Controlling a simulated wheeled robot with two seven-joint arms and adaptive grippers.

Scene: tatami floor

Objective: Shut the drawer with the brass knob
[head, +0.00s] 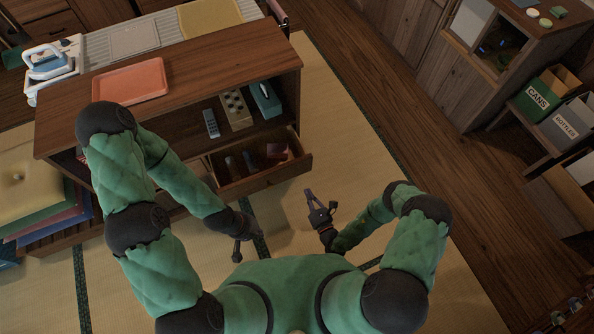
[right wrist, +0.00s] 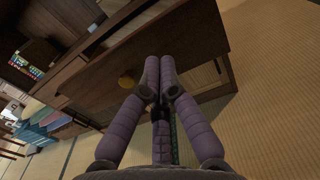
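The drawer (head: 262,180) sticks out open from the lower right part of the wooden cabinet, with several small items inside. In the right wrist view a round brass knob (right wrist: 126,81) shows on a dark wooden front, just left of my fingers. My right gripper (head: 313,197) is in front of the drawer to its right, apart from it in the head view. In the right wrist view its fingertips (right wrist: 159,62) meet with nothing seen between them. My left gripper (head: 237,257) hangs low, in front of the drawer and to its left; its fingers are too small and dark to judge.
The cabinet (head: 190,60) carries an orange tray (head: 130,80) on top, and a remote (head: 211,123) and boxes on its shelf. Stacked cushions (head: 30,195) lie at the left. Bins (head: 540,97) stand at the far right. The tatami right of the drawer is clear.

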